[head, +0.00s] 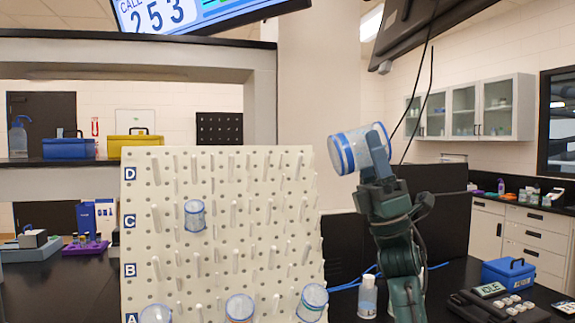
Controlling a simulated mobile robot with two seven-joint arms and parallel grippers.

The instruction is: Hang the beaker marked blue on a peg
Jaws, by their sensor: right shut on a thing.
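My right gripper (377,152) is raised to the right of the pegboard and shut on a clear beaker with blue bands (346,153). The beaker is tilted nearly onto its side, apart from the board. The white pegboard (222,262) has rows marked A to D and many upward-slanting pegs, most of them bare. One clear beaker with blue edging (194,215) hangs in row C. My left gripper is not in view.
Along the board's bottom are a beaker at the left (155,314), one with an orange band (239,308) and one with blue edging (312,302). A white bottle (367,297) and a blue box (508,272) stand to the right. A dark monitor (408,30) hangs above.

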